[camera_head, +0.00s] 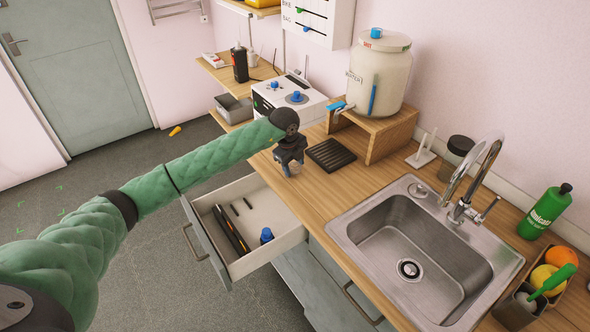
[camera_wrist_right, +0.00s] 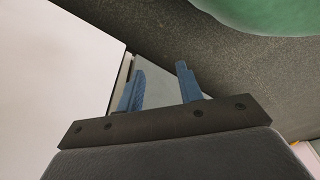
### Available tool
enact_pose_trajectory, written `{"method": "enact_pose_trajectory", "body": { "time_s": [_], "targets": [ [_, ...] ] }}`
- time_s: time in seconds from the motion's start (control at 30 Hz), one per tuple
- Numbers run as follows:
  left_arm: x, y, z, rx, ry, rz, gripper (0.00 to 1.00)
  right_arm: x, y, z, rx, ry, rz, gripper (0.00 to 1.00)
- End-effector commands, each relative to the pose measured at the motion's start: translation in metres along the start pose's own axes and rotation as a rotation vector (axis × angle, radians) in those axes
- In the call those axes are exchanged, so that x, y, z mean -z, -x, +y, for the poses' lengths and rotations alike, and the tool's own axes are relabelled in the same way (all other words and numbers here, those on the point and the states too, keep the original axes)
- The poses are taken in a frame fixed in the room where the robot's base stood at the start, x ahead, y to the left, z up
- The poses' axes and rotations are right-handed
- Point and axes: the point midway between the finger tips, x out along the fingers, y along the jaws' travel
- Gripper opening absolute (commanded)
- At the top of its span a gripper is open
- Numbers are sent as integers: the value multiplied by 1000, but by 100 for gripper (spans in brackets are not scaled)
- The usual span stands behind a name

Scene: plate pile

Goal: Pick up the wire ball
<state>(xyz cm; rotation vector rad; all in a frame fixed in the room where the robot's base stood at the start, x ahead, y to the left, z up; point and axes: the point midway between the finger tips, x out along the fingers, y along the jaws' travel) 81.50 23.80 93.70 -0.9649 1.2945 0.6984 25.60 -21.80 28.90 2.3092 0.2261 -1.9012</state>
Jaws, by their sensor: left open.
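My left gripper (camera_head: 289,170) reaches in from the left and points down over the counter, close to the counter's left front edge, above the open drawer. Its blue fingers are apart. A small greyish lump (camera_head: 294,167) shows at the fingers and may be the wire ball; it is too small and too covered to be sure, and I cannot tell whether the fingers touch it. My right gripper (camera_wrist_right: 161,70) shows in the right wrist view with its two blue fingers apart and nothing between them. It is not visible in the head view.
An open drawer (camera_head: 274,192) holds dark tools and a blue-topped item. A black ribbed tray (camera_head: 331,155) lies right of the left gripper. A steel sink (camera_head: 349,246), faucet (camera_head: 470,190), green bottle (camera_head: 545,212) and a large jar (camera_head: 378,75) on a wooden stand (camera_head: 388,136) surround the counter.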

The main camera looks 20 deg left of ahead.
Motion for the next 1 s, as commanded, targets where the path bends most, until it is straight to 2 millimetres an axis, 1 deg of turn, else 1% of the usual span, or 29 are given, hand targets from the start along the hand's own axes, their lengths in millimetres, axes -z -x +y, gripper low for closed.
{"method": "enact_pose_trajectory", "body": {
  "time_s": [0.13,0.17,0.3,0.6,0.73,0.8,0.87,0.97,1.0],
  "targets": [
    [0,0,0,0,0,0,50,0,0,0,0,0,0,36],
    [0,0,0,0,0,0,46,0,0,0,0,0,0,36],
    [0,0,0,0,0,0,18,0,0,1,-1,0,0,36],
    [0,1,0,0,0,0,17,0,0,3,-3,0,-1,36],
    [0,6,-1,0,0,0,17,1,2,3,-3,1,5,36],
    [0,14,-3,0,0,0,17,0,3,3,-3,2,12,36],
    [0,23,-4,0,0,0,17,-9,-4,2,-2,4,6,36],
    [0,44,-9,2,-1,0,17,-20,-9,4,-5,6,6,36],
    [8,47,-12,1,-5,2,17,-23,-11,5,-5,7,6,36]
  ]
}}
